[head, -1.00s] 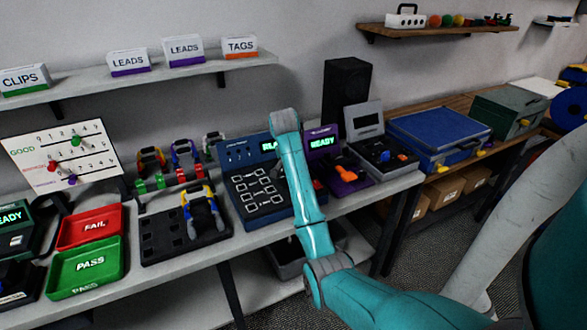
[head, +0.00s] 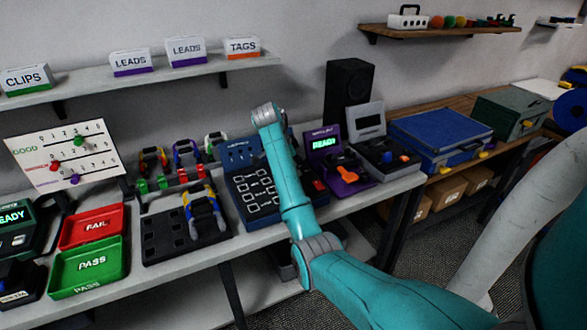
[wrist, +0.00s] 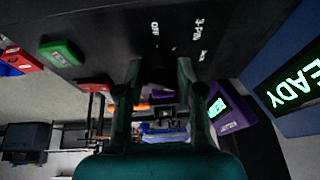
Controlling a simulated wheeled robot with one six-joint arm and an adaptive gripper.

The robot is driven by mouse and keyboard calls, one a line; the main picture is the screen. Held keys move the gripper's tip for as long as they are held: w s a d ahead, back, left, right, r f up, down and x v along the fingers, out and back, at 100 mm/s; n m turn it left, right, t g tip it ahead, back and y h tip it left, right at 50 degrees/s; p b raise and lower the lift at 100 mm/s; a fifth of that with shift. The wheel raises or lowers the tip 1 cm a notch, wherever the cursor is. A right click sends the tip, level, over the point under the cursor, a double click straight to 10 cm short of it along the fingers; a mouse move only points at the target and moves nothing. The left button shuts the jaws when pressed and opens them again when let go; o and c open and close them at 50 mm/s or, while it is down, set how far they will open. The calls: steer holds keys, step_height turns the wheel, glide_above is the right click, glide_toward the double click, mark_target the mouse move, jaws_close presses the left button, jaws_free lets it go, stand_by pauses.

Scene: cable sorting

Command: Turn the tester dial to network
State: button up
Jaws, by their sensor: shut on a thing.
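The tester (head: 240,155) is a dark blue console with outlined sockets, in the middle of the bench in the head view. My arm crosses in front of its screen and hides my gripper there. In the wrist view my gripper (wrist: 158,80) has its two fingers at the tester's dark panel (wrist: 110,32), closed on the dark dial between the tips. The dial is mostly hidden by the fingers, and its setting cannot be read. White labels "OFF", "3-PIN" and a third, unreadable one are beside it. A lit screen (wrist: 293,85) shows "EADY" at the right.
A green button (wrist: 62,52) and a red button (wrist: 94,84) are on the panel. A purple console (head: 340,165) stands right of the tester. A black rack (head: 165,235) with a cable, and red (head: 92,243) and green trays (head: 62,288), are on the left.

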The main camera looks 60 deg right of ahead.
steer(key=shift+s+f, duration=0.1)
stand_by(0.5)
steer(key=o, duration=1.1)
steer(key=shift+o, duration=0.2)
